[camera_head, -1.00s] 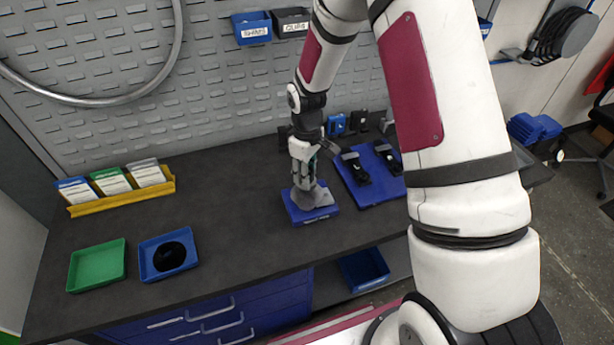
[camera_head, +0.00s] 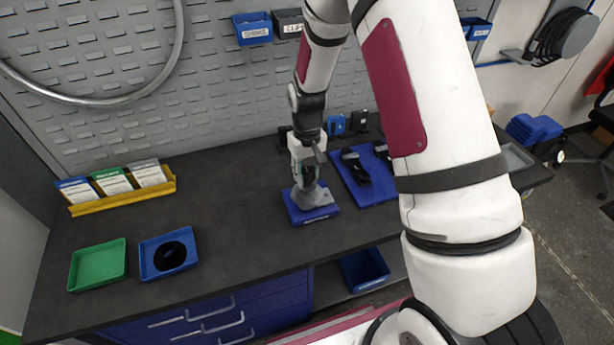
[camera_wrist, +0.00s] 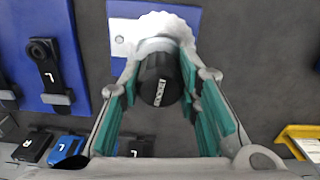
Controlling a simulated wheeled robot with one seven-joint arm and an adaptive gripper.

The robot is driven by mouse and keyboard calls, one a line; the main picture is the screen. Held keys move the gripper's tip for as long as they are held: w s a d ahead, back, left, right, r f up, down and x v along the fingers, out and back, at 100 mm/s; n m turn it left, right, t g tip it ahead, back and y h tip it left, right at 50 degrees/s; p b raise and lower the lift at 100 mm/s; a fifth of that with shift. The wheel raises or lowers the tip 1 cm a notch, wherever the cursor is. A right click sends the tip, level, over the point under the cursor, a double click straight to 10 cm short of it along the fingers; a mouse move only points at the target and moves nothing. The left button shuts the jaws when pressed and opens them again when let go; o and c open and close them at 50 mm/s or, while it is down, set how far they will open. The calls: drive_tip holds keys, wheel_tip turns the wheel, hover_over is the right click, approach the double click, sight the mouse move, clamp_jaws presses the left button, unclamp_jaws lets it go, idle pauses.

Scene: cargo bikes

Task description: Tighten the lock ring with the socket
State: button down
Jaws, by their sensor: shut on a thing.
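My gripper (camera_head: 308,178) points down over a grey toothed piece (camera_head: 318,197) on a blue base (camera_head: 297,215) on the workbench. In the wrist view my gripper (camera_wrist: 160,76) has its teal-padded fingers around a black socket (camera_wrist: 158,82) with a white label and is shut on it. The socket's far end is over a silvery round part (camera_wrist: 158,45), which looks like the lock ring, in the middle of the pale, scalloped piece. The contact between socket and ring is hidden, so I cannot tell how far it is seated.
A blue mat (camera_head: 368,188) with black tools lies right of the base. Blue (camera_head: 149,271) and green (camera_head: 76,280) trays and a yellow card rack (camera_head: 120,198) stand at left. The pegboard is behind. The bench between rack and base is clear.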

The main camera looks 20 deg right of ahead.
drive_tip(key=m, duration=0.6)
drive_tip(key=shift+s+a+f, duration=0.1)
drive_tip(key=shift+s+f, duration=0.05)
drive_tip(key=shift+f, duration=0.05)
drive_tip(key=shift+m, duration=0.4)
drive_tip(key=shift+r, duration=0.15)
drive_tip(key=shift+r, duration=0.95)
drive_tip(key=n, duration=0.8)
